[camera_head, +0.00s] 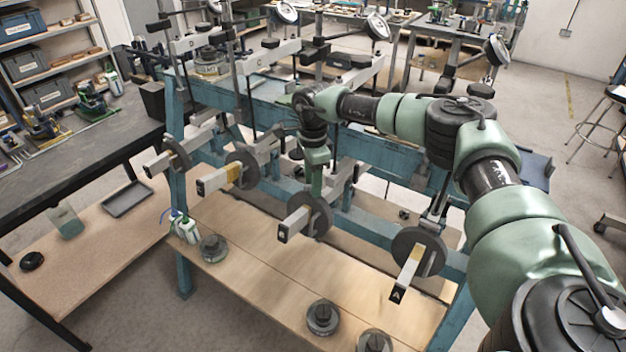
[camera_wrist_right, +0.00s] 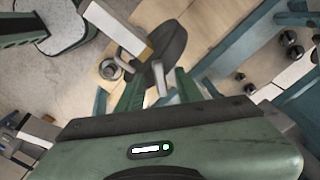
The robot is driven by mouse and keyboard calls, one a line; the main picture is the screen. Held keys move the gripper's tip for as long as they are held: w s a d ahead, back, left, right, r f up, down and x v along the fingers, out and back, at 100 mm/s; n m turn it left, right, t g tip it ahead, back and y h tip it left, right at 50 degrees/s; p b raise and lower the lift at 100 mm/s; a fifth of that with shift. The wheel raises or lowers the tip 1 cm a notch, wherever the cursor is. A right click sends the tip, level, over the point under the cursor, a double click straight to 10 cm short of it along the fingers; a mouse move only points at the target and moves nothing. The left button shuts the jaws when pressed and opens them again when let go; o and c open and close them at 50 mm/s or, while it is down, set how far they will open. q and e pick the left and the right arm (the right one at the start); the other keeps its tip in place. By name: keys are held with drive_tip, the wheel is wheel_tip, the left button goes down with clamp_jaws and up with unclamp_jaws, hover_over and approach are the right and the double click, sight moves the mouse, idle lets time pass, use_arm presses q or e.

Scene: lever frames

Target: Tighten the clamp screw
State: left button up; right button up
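My right gripper (camera_head: 316,180) points down over the blue frame, just behind the third lever (camera_head: 292,224) from the left and its dark disc (camera_head: 318,208). In the right wrist view its two green fingers (camera_wrist_right: 159,88) stand apart. A small pale pin (camera_wrist_right: 160,78) shows between them, beside the dark disc (camera_wrist_right: 165,50); I cannot tell whether the fingers touch it. Which part is the clamp screw is not clear, and the pin may be it. The pale lever (camera_wrist_right: 118,28) with a tan band runs past the disc. My left gripper is not in view.
The blue frame (camera_head: 383,233) carries several levers with discs and dial gauges (camera_head: 377,27). Round weights (camera_head: 322,317) lie on the wooden shelf (camera_head: 260,262) below. A dark workbench (camera_head: 70,150) stands left; open floor lies at right.

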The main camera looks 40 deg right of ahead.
clamp_jaws()
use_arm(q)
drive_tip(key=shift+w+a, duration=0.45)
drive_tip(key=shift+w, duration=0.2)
use_arm(e)
drive_tip(key=shift+m, duration=0.3)
drive_tip(key=m+g+b, duration=0.1)
drive_tip(key=m, duration=0.4)
drive_tip(key=shift+w, duration=0.2)
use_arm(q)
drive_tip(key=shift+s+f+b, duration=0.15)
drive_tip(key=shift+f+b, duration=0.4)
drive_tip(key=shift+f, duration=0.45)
use_arm(e)
drive_tip(key=shift+m+g, duration=0.6)
drive_tip(key=shift+m, duration=1.8)
unclamp_jaws()
